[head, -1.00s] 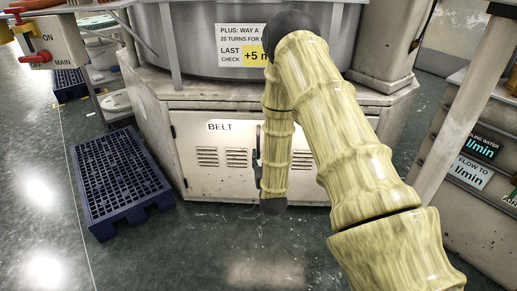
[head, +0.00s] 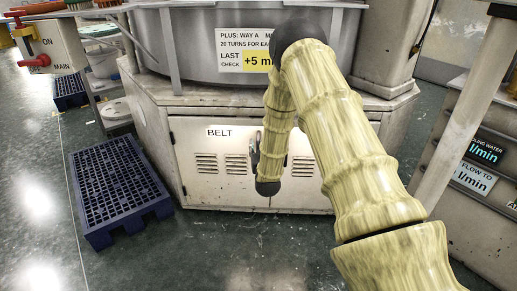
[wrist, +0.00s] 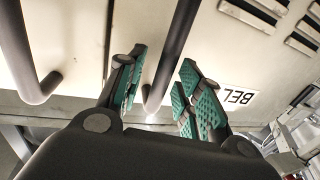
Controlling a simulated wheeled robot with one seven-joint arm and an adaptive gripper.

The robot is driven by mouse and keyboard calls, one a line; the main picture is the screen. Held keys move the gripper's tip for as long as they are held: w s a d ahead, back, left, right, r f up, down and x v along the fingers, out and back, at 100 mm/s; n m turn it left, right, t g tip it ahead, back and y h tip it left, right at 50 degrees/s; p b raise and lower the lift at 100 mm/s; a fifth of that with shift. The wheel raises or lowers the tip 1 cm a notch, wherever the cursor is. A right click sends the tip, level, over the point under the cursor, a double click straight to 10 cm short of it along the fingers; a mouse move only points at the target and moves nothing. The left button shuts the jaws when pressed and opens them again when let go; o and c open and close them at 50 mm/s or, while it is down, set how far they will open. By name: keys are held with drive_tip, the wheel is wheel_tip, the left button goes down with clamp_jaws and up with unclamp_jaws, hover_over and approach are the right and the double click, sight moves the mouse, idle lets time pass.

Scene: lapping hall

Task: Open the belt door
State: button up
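The belt door (head: 212,178) is a pale, scuffed metal panel with louvre slots and a BELT label, low on the machine's cabinet. It looks shut, flush with the panel to its right. In the wrist view the door (wrist: 225,55) fills the right of the background. My gripper (wrist: 163,62) is open, its two green-padded fingers apart. A dark bar handle (wrist: 183,30) runs between the fingers; I cannot tell whether either pad touches it. A second dark handle (wrist: 20,50) stands to the left, outside the fingers. In the head view my arm hides most of the gripper.
A blue pallet (head: 118,188) lies on the floor left of the cabinet. A red-handled switch box (head: 50,48) stands at upper left. A grey post (head: 460,120) and a panel with displays (head: 475,165) stand at right. Floor before the door is clear.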

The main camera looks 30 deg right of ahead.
drive_tip(key=shift+w, duration=0.1)
clamp_jaws()
drive_tip(key=shift+a, duration=0.1)
